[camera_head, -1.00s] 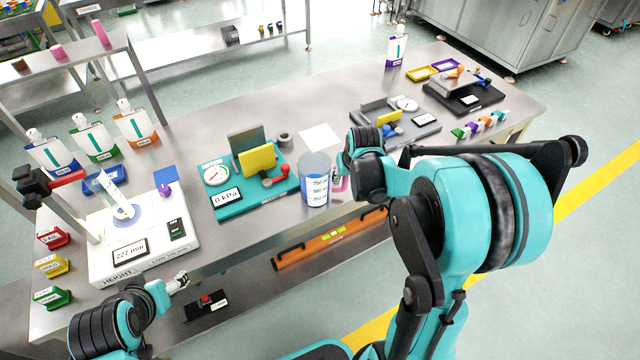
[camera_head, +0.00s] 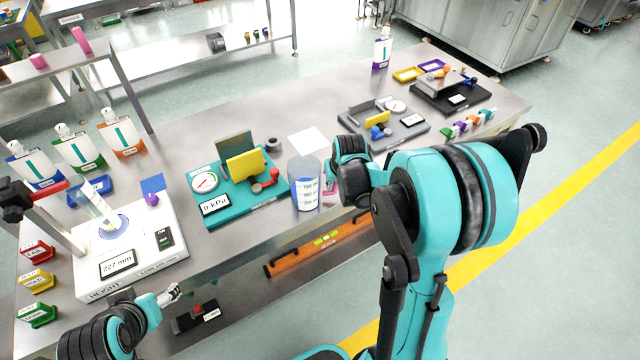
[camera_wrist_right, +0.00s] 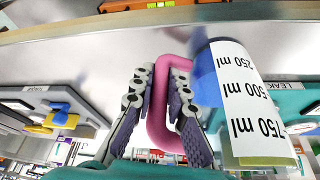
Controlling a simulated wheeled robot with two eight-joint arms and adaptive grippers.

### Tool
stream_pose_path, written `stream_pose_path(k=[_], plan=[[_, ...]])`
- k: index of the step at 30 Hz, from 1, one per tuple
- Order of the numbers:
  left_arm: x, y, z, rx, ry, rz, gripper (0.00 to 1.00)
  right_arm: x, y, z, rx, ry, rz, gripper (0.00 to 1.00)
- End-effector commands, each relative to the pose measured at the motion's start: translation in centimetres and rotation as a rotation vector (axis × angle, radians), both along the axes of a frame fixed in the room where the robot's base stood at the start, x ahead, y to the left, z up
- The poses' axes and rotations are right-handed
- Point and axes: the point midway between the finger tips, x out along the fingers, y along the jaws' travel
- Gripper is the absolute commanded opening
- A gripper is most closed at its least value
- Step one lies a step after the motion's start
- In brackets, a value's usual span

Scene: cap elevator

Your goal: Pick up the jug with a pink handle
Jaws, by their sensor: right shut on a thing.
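The jug (camera_head: 306,190) is clear with a white scale label, blue near its base, and a pink handle (camera_head: 330,187). It is upright at the bench's front edge; whether its base touches the bench I cannot tell. In the right wrist view the jug (camera_wrist_right: 245,105) appears upside down, right of the fingers. My right gripper (camera_wrist_right: 160,100) is shut on the pink handle (camera_wrist_right: 157,120), one finger on each side. In the head view my arm partly hides this grip. My left gripper (camera_head: 172,293) is low at the left, before the bench, away from the jug; its opening is too small to judge.
A teal leak tester (camera_head: 235,214) with a gauge and yellow block stands just left of the jug. A grey tester (camera_head: 408,138) stands to its right. A white height gauge (camera_head: 90,283) is at the left. An orange level (camera_head: 318,245) lies below the bench front.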

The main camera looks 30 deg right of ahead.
Motion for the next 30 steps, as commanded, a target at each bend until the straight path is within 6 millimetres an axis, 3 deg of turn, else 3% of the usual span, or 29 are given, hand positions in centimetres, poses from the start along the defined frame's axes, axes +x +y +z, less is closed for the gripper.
stream_pose_path(k=[7, 12, 21, 30], plan=[[0.0, 0.0, 0.9, 0.000, 0.000, 0.000, 0.66, 0.0, 0.0, 1.6, 0.000, 0.000, 0.000, 0.00], [0.0, 0.0, 2.6, 0.000, 0.000, 0.000, 0.66, 0.0, 0.0, 4.7, 0.001, 0.000, 0.000, 0.00], [0.0, 0.0, 4.8, 0.000, 0.000, 0.000, 0.66, -2.5, -6.6, 8.6, 0.001, -0.001, -0.007, 0.00], [0.0, 0.0, 5.9, 0.000, 0.000, 0.000, 0.66, -4.0, -10.4, 10.8, 0.000, 0.000, -0.001, 0.00]])
